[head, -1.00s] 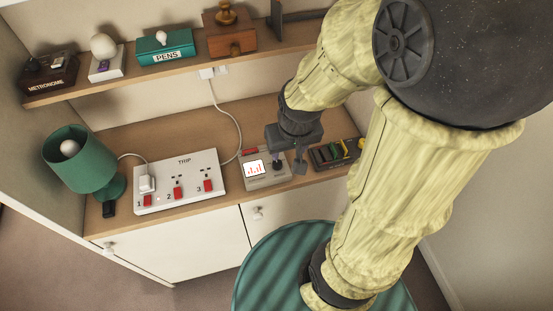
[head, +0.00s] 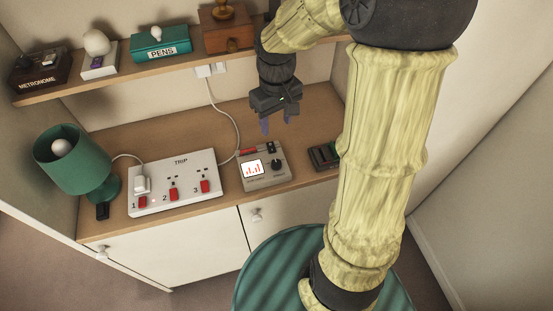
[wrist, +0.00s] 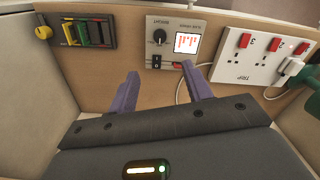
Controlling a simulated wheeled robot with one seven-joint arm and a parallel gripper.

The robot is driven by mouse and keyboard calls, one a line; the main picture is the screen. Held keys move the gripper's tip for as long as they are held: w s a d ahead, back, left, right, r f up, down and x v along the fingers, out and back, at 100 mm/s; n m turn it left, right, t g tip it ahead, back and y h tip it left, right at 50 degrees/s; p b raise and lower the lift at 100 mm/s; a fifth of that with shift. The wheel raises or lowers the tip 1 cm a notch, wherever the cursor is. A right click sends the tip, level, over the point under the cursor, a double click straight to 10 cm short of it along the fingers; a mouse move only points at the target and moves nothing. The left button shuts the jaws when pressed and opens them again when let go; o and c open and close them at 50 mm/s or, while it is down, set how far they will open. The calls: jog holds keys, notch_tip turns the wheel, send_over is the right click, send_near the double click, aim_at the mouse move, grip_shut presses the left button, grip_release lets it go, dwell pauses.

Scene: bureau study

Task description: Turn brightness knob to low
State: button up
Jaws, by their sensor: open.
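The brightness knob is a dark round dial (head: 277,165) on a small grey device (head: 262,181) standing on the desk. In the wrist view the knob (wrist: 159,36) lies above the gap between my fingertips, near lettering that seems to read "BRIGHT". Its pointer setting is too small to tell. The device's white screen (head: 253,169) shows red bars. My gripper (head: 278,124) is open and empty, its purple fingers raised above and behind the device, apart from the knob. Both fingers also show in the wrist view (wrist: 160,75).
A white power strip (head: 170,199) with red switches stands left of the device, and a green lamp (head: 74,160) beyond it. A dark rack (head: 325,157) stands to the right, partly behind my arm. A shelf (head: 112,75) with several objects runs above.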

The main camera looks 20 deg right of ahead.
aim_at(276, 162)
notch_tip(276, 162, down, 17)
jog(key=shift+s+f, duration=0.1)
dwell(0.5)
jog(key=c, duration=1)
